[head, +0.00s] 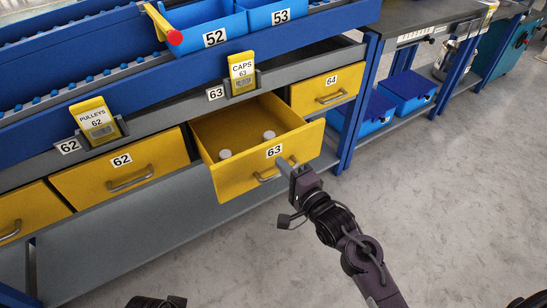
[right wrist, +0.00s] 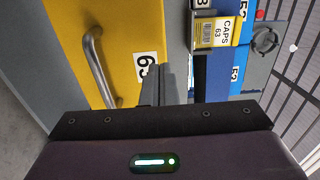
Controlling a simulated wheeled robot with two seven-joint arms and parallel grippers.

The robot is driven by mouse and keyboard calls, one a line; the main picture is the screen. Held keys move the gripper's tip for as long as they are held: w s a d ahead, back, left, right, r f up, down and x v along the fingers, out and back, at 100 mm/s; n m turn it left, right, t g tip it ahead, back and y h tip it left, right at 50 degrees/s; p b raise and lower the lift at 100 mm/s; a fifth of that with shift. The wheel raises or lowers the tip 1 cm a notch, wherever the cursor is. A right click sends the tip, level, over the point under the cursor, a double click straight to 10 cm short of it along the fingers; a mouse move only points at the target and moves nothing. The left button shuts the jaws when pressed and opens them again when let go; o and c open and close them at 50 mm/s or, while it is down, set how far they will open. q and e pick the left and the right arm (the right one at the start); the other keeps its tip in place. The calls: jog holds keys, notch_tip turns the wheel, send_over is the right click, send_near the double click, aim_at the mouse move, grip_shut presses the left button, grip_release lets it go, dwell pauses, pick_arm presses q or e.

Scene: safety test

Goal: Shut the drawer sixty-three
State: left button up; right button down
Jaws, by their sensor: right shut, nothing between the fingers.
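The yellow drawer sixty-three (head: 236,177) is pulled out from the workbench, with its label and a grey bar handle (head: 266,177) on the front. Two small pale cylindrical caps lie inside it. My right gripper (head: 283,164) is shut and empty, its fingertips at the drawer's front, right of the label and close to the handle. I cannot tell whether they touch. In the right wrist view the fingers (right wrist: 160,84) point at the yellow front (right wrist: 128,45), beside its partly hidden label; the handle (right wrist: 97,65) is left of them.
Yellow drawers 62 (head: 115,180) and 64 (head: 324,92) are shut on either side. A yellow CAPS 63 tag (head: 241,72) hangs above the open drawer. Blue bins 52 (head: 205,27) and 53 (head: 268,12) stand higher up. The grey floor (head: 445,190) at right is clear.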

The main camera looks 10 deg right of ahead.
aim_at(267, 148)
jog(key=x, duration=0.3)
jog(key=shift+w+a, duration=0.15)
jog(key=shift+w, duration=0.25)
pick_arm(q)
jog(key=shift+w+d+f+t+b, duration=0.15)
jog(key=shift+w+d+t+b, duration=0.2)
jog(key=shift+d, duration=0.15)
pick_arm(e)
jog(key=shift+w+a, duration=0.15)
jog(key=shift+w, duration=0.2)
pick_arm(q)
jog(key=shift+s, duration=0.1)
pick_arm(e)
jog(key=shift+w, duration=0.1)
